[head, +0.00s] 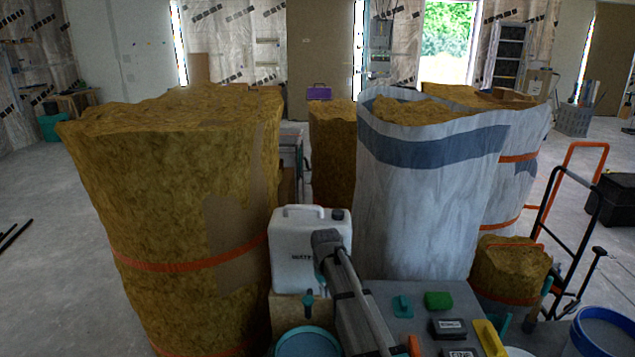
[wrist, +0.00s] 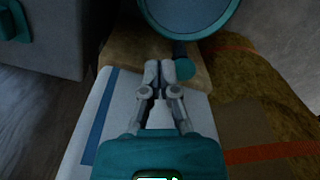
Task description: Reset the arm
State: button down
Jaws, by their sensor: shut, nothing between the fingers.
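My gripper (wrist: 158,68) shows in the wrist view with its two grey fingers together and nothing between them. It is over or close to a white water container (wrist: 78,150) with a blue stripe; I cannot tell whether they touch. In the head view the white container (head: 296,252) stands upright on a brown block, left of my raised arm. My arm rises from the bottom centre there, bent at its top in front of the container. The gripper's fingers cannot be made out in the head view.
A big insulation roll (head: 180,190) with an orange strap stands left, and a white-wrapped roll (head: 425,210) stands right behind my arm. A teal-rimmed bucket (head: 308,342) is below the container. A grey worktop (head: 385,300) holds small tools. A hand truck (head: 568,225) stands at right.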

jog(key=s+d+m, duration=0.2)
jog(key=s+d, duration=0.6)
jog(key=s, duration=0.3)
jog(key=s+d+m, duration=0.2)
jog(key=s+d, duration=0.6)
jog(key=s, duration=0.3)
notch_tip(320, 180, up, 15)
jog(key=p, duration=1.4)
jog(key=shift+w+a+p, duration=0.15)
jog(key=shift+w+p, duration=0.2)
jog(key=shift+f, duration=0.15)
